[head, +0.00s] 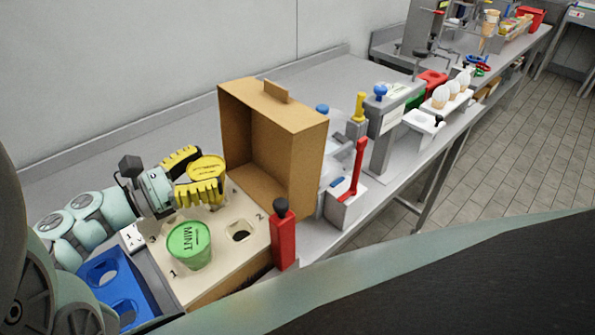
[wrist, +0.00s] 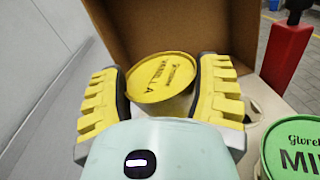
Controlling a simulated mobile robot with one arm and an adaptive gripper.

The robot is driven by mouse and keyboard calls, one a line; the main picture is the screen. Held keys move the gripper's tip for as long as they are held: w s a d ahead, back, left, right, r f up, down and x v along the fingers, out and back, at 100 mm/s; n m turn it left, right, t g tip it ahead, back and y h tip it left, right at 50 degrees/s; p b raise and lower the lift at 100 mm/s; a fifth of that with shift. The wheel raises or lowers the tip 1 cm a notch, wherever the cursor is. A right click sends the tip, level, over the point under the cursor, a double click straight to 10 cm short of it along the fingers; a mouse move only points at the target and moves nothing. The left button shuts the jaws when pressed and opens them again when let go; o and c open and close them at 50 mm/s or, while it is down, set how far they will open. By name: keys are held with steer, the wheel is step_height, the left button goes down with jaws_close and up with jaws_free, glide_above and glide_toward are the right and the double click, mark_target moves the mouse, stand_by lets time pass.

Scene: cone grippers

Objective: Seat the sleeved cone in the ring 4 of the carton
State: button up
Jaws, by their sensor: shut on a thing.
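My gripper (head: 207,171) is shut on a cone with a round yellow lid (head: 206,165). In the wrist view the lid (wrist: 162,76) reads VANILLA and sits between the two yellow ribbed fingers. The cone's lower part is hidden by the fingers, so I cannot tell whether it is in a ring or above it. The carton's pale top (head: 212,238) shows the printed numbers 1 and 2. The hole by number 2 (head: 240,231) is empty. A green-lidded MINT tub (head: 188,245) stands by number 1. Ring 4 is not clearly visible.
The carton's brown open lid (head: 272,150) stands upright close behind the held cone. A red post with a dark knob (head: 283,238) stands at the right front. A blue holder (head: 115,280) lies at the left. Dispensers and jars (head: 385,120) line the counter beyond.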

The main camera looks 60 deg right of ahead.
steer(key=shift+w+a+f+b, duration=0.1)
steer(key=shift+f+b, duration=1.45)
steer(key=shift+b, duration=0.65)
steer(key=o, duration=1.3)
steer(key=shift+r, duration=0.1)
step_height(320, 180, up, 10)
